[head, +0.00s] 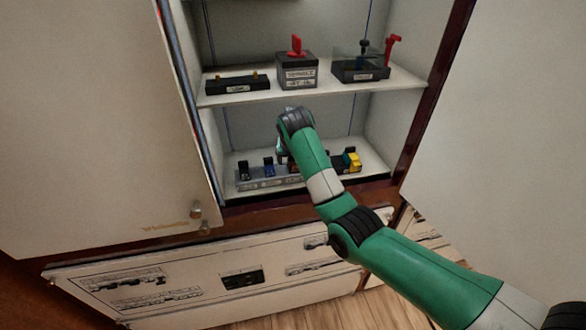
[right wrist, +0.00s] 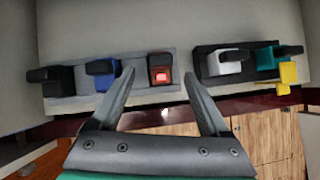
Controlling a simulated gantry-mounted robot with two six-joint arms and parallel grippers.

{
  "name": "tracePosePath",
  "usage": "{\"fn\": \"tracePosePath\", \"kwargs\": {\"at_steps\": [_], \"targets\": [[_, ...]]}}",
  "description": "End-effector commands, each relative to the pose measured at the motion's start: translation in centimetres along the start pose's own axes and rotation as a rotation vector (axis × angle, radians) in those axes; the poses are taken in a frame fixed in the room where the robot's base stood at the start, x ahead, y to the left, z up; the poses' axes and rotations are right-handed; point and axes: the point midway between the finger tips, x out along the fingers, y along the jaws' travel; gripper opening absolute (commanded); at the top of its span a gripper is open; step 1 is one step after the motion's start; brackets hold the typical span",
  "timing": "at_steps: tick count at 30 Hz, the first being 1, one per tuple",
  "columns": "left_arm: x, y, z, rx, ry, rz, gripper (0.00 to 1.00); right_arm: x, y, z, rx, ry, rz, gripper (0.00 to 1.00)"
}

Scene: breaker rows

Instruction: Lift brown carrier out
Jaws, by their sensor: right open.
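The dark right rail (right wrist: 207,47) bears a white carrier (right wrist: 224,64) and a teal carrier (right wrist: 269,58). In the head view my right arm hides much of the rails. My left gripper is out of view.
The lower shelf holds the rails. The upper shelf (head: 330,92) above my arm bears a low black block (head: 238,85), a labelled box with a red handle (head: 297,72) and a clear-covered box (head: 360,66). A yellow piece (right wrist: 287,76) hangs at the right rail's end. Cabinet doors flank the opening.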

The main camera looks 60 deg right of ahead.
Motion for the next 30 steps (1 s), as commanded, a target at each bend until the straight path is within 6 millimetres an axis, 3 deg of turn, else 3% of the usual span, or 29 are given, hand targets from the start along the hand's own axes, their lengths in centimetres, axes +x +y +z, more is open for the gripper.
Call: {"fn": "tracePosePath", "kwargs": {"at_steps": [4,12,25,30], "targets": [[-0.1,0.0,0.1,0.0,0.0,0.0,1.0,2.3,0.0,-0.1,-0.001,0.002,-0.002,0.8],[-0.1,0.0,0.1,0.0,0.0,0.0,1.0,2.8,0.0,0.0,0.0,-0.002,0.0,0.8],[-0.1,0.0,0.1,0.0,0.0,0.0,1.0,2.8,0.1,0.0,0.0,-0.002,0.0,0.02],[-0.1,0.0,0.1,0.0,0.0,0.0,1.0,2.7,0.1,0.0,0.0,-0.002,0.0,0.0]]}}
